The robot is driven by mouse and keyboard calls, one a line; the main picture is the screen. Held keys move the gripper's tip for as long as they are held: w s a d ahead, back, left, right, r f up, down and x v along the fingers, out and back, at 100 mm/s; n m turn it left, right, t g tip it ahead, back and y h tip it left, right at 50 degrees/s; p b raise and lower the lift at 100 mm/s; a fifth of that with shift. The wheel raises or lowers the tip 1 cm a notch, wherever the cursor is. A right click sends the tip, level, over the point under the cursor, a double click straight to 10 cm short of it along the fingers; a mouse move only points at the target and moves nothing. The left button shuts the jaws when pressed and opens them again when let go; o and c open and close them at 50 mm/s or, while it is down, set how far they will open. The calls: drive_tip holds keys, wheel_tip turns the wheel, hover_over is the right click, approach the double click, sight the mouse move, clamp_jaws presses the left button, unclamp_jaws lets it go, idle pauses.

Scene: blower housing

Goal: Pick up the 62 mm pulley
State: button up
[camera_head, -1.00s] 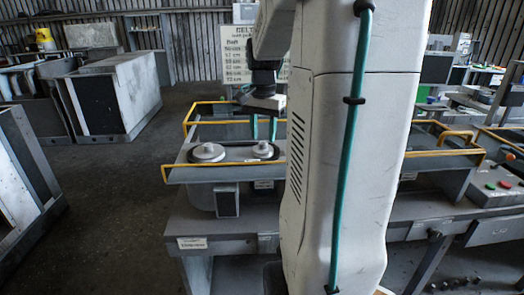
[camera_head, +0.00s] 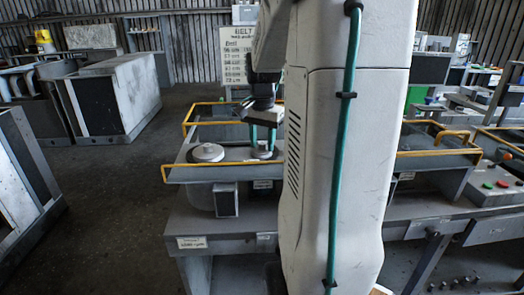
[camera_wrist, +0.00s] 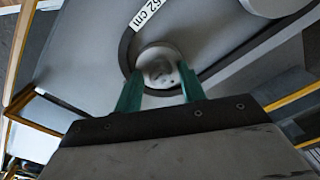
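My gripper (camera_head: 262,145) has its two teal fingers spread and pointing down over the right-hand round grey pulley (camera_head: 262,154) on the blower housing. In the wrist view, the fingertips (camera_wrist: 159,80) flank a small round metal disc (camera_wrist: 159,66) with a dark ring around it. Whether the fingers touch the disc, I cannot tell. A white label (camera_wrist: 147,13) beside it appears to read "62 cm". A second, larger-looking pulley (camera_head: 207,152) sits to the left and is untouched.
A yellow rail (camera_head: 200,164) runs along the housing's front edge, close to the pulleys. A sign with a size list (camera_head: 233,55) stands behind. My arm covers the middle of the head view. Floor at the left is clear.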

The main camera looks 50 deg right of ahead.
drive_tip(key=shift+s+a+f, duration=0.15)
drive_tip(key=shift+f, duration=0.6)
drive_tip(key=c, duration=0.4)
drive_tip(key=shift+o, duration=0.2)
drive_tip(key=shift+r, duration=0.15)
drive_tip(key=shift+w+r, duration=0.2)
drive_tip(key=shift+r, duration=0.3)
drive_tip(key=shift+c, duration=0.2)
drive_tip(key=shift+r, duration=0.25)
clamp_jaws()
drive_tip(key=shift+w+r, duration=0.1)
drive_tip(key=shift+r, duration=0.55)
